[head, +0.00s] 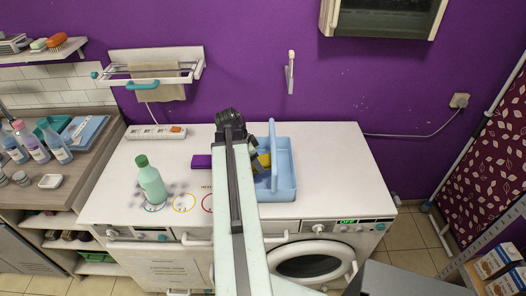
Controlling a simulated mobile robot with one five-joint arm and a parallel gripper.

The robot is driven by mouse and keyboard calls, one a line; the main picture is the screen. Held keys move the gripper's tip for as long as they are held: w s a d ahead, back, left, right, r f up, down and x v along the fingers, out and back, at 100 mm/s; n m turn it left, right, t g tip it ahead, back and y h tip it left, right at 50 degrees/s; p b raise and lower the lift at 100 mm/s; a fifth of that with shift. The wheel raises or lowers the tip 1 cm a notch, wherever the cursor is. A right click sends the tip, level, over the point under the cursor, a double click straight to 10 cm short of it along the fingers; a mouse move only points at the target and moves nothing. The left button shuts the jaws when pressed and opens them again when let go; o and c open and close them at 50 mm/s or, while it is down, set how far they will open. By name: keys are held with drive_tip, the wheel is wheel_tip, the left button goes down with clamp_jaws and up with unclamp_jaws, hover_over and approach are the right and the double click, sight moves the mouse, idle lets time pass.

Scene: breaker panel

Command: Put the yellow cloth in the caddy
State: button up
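The light blue caddy (284,181) stands on the white counter top, with a tall handle rising over its middle. A bit of yellow, likely the yellow cloth (264,160), shows at the caddy's left side, beside the handle. My gripper (258,166) is at that same spot, mostly hidden behind my arm. I cannot tell whether its fingers are open or shut, or whether they touch the cloth. I also cannot tell whether the cloth rests in the caddy or hangs in the gripper.
A purple block-like item (201,161) lies left of my arm. A green-capped bottle (151,183) stands at the counter's left, near printed rings. A power strip (156,132) lies at the back. A wall rack (152,75) holds a beige cloth. The counter right of the caddy is clear.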

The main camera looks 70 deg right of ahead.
drive_tip(key=shift+w+d+f, duration=0.1)
drive_tip(key=shift+w+d, duration=0.1)
drive_tip(key=shift+d, duration=0.7)
drive_tip(key=d, duration=0.5)
drive_tip(key=d+b, duration=0.1)
drive_tip(key=d, duration=0.2)
drive_tip(key=shift+w+f, duration=0.3)
clamp_jaws()
drive_tip(key=f+b, duration=0.1)
drive_tip(key=f, duration=0.1)
drive_tip(key=d+f+b, duration=0.1)
drive_tip(key=b, duration=0.1)
drive_tip(key=shift+d+f, duration=0.15)
drive_tip(key=shift+f, duration=0.25)
drive_tip(key=shift+f+b, duration=0.25)
drive_tip(key=shift+b, duration=0.3)
drive_tip(key=shift+w+a+r+p, duration=0.1)
drive_tip(key=shift+a+r+p, duration=0.1)
drive_tip(key=shift+r+p, duration=0.1)
drive_tip(key=o, duration=1.5)
unclamp_jaws()
drive_tip(key=shift+f, duration=0.1)
